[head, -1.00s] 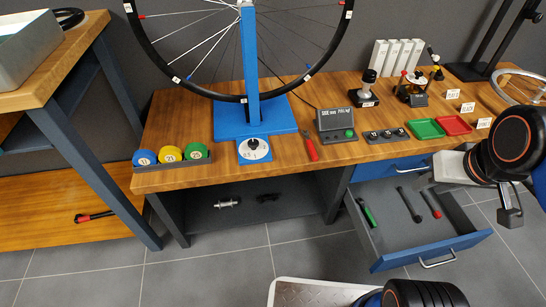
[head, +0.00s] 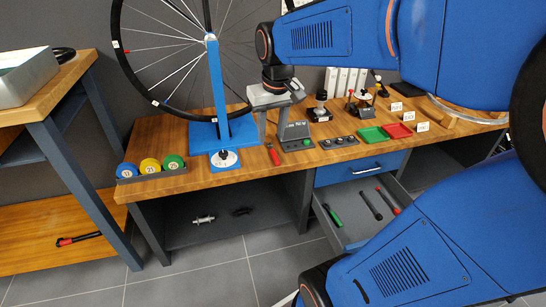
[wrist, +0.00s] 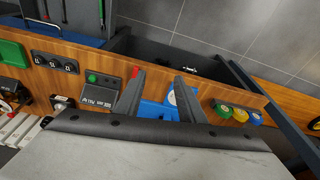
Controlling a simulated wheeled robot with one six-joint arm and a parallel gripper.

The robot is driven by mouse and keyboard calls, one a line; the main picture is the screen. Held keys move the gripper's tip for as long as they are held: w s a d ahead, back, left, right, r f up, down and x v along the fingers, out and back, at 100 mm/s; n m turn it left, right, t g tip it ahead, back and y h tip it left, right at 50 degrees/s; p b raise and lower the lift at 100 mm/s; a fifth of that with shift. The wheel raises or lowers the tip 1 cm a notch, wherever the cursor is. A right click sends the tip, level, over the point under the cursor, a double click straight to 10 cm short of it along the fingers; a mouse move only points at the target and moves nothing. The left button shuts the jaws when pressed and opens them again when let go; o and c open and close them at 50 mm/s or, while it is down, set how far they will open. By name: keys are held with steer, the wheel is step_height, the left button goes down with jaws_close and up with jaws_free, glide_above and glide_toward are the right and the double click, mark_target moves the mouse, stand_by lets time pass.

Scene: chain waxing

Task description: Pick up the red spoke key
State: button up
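A slim red-handled tool (head: 388,201), which looks like the red spoke key, lies in the open drawer (head: 351,236) under the bench. My gripper (head: 271,132) is above the bench beside the wheel stand, well up and left of the drawer. In the wrist view its two fingers (wrist: 158,98) are apart with nothing held between them. The drawer's tools show only partly at that view's top left.
A red-handled tool (head: 273,155) lies on the bench near my gripper. The blue wheel stand (head: 219,105) is close on its left. A grey box with a green button (head: 295,136), green tray (head: 373,135) and red tray (head: 398,130) are to the right. My arm crosses the right side.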

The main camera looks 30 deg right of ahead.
steer(key=w+d+g, duration=0.1)
steer(key=w+d, duration=0.3)
steer(key=w, duration=0.3)
steer(key=m+g, duration=0.1)
steer(key=m, duration=0.1)
glide_toward(274, 154)
steer(key=f, duration=0.8)
steer(key=shift+d+f, duration=0.1)
steer(key=shift+d, duration=0.1)
jaws_close()
